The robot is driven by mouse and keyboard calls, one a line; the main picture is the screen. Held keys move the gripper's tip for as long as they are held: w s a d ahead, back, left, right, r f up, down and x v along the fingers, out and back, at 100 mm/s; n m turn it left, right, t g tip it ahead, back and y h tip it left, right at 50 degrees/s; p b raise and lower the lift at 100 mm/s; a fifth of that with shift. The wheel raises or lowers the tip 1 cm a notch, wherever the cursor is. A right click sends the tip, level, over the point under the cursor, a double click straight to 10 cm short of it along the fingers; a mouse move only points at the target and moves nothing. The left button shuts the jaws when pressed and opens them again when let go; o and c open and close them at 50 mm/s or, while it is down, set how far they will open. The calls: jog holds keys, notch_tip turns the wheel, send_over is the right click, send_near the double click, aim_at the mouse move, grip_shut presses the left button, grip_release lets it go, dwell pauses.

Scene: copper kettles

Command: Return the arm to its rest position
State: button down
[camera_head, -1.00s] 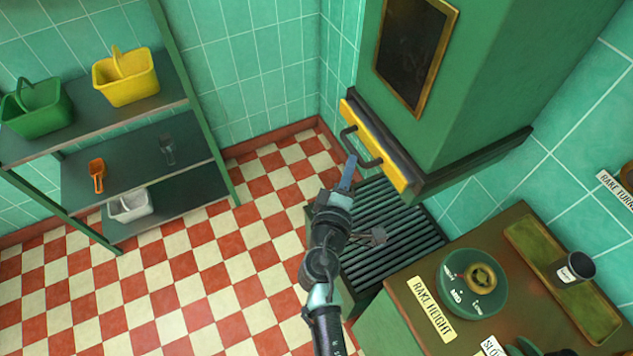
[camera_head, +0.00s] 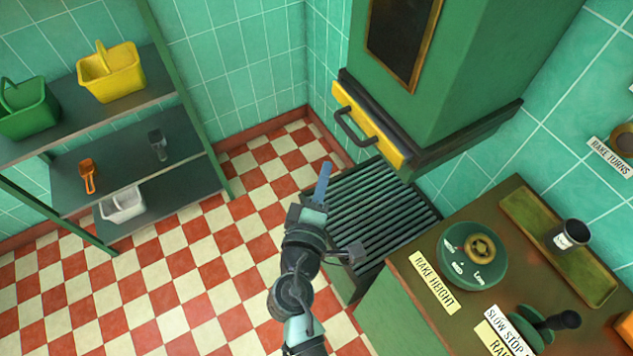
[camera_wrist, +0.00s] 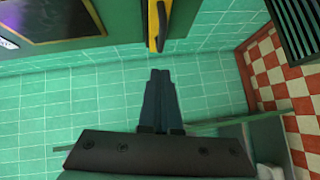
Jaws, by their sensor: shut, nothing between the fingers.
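My gripper (camera_head: 323,182) is shut and empty, with its blue fingers together. In the head view it is in the air in front of the slatted grate, below and left of the yellow panel's dark handle. My dark arm comes up from the bottom of the picture. In the wrist view my gripper (camera_wrist: 160,88) shows its closed fingers against the green tiled wall. The yellow panel (camera_head: 374,126) on the green cabinet, with its dark handle (camera_head: 352,128), is apart from the fingertips. It also shows at the top of the wrist view (camera_wrist: 154,22).
A shelf (camera_head: 185,102) at left holds a green basket (camera_head: 28,110), a yellow basket (camera_head: 112,75) and scoops. A console (camera_head: 450,215) with a round dial (camera_head: 472,262) stands at right. The slatted grate (camera_head: 375,205) lies behind my arm. The checkered floor (camera_head: 165,285) at left is clear.

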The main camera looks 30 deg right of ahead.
jog(key=v, duration=0.3)
jog(key=shift+s+a+r, duration=0.1)
jog(key=shift+s+a, duration=0.1)
jog(key=shift+a, duration=0.15)
jog(key=w+a+r+m+t+y, duration=0.1)
jog(key=w+a+r+m+t, duration=0.15)
jog(key=r, duration=0.65)
jog(key=w+a+r+m+t+y, duration=0.15)
jog(key=w+r, duration=0.25)
jog(key=r, duration=0.4)
jog(key=w+a+r+m+t, duration=0.2)
jog(key=w+a+r+m, duration=0.1)
jog(key=r, duration=0.6)
jog(key=s+a+r+t+y, duration=0.2)
jog(key=s+a+r+t, duration=0.1)
jog(key=r, duration=0.6)
jog(key=s+a+r+t+y, duration=0.3)
jog(key=s+r, duration=0.1)
jog(key=r, duration=0.6)
jog(key=s+a+r+m+t+y, duration=0.1)
jog(key=s+a+r+t+y, duration=0.2)
jog(key=r, duration=0.7)
jog(key=shift+s, duration=0.9)
jog(key=shift+f, duration=0.1)
